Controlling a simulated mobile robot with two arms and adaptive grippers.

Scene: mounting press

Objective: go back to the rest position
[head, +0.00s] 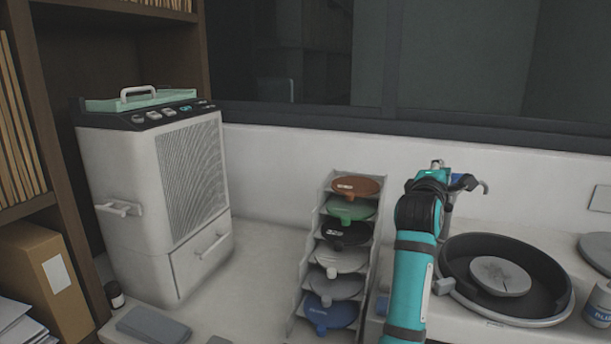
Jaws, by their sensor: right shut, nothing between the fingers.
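My right arm comes up from the bottom edge, right of centre, in teal and black. My right gripper (466,183) is at its far end, in front of the pale back wall and above the left rim of the round black basin. It is shut and holds nothing. Part of it is hidden behind my own arm. My left gripper is not in view.
A stepped rack (308,257) of coloured discs stands just left of my arm. The black basin (458,262) with a grey disc is on its right. A white machine (155,205) stands at left. A blue-labelled bottle (599,303) is at far right. Counter between machine and rack is clear.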

